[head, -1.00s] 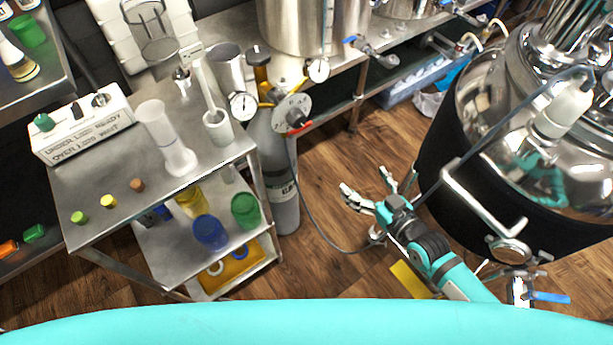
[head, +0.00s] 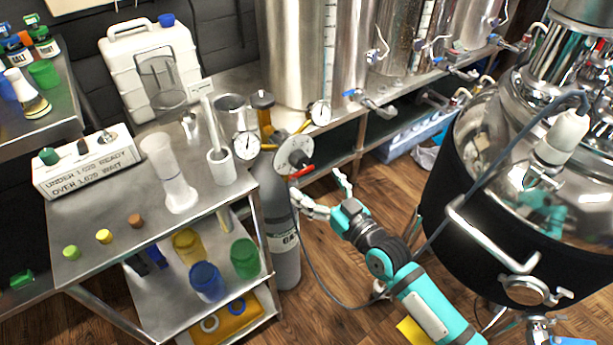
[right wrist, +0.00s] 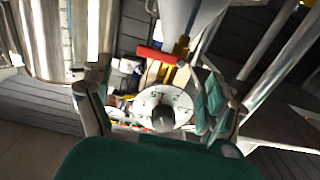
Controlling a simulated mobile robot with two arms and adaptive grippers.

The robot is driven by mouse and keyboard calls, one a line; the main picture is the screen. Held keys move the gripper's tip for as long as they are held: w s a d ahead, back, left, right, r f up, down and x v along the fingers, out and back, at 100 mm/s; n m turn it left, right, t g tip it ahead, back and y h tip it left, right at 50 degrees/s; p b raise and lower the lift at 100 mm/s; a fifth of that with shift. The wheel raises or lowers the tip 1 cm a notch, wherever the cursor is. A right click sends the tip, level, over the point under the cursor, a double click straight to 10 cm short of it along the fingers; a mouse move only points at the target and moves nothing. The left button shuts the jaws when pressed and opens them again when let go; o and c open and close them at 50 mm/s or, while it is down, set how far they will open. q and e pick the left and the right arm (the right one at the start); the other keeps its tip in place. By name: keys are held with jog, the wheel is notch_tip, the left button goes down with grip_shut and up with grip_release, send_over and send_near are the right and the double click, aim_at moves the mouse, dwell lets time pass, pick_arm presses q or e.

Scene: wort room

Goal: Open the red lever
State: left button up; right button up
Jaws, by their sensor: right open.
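The red lever (head: 301,172) sits at the lower right of a round numbered dial (head: 294,156) on the regulator of the grey gas cylinder (head: 281,235). My right gripper (head: 324,193) is open and empty, just below and to the right of the lever, apart from it in the head view. In the right wrist view the red lever (right wrist: 161,57) shows above the dial (right wrist: 163,104), between my two spread fingers (right wrist: 160,100). My left gripper is not in view.
A steel cart (head: 110,215) with a white cylinder stand, colored caps and cups stands left of the cylinder. A large steel kettle (head: 520,190) in a black jacket stands at the right. A grey hose runs from the cylinder across the floor.

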aim_at(303, 172)
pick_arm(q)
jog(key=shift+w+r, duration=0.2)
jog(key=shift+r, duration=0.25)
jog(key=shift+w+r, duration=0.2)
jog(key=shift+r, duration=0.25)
pick_arm(e)
jog(key=shift+x, duration=2.25)
jog(key=c, duration=1.2)
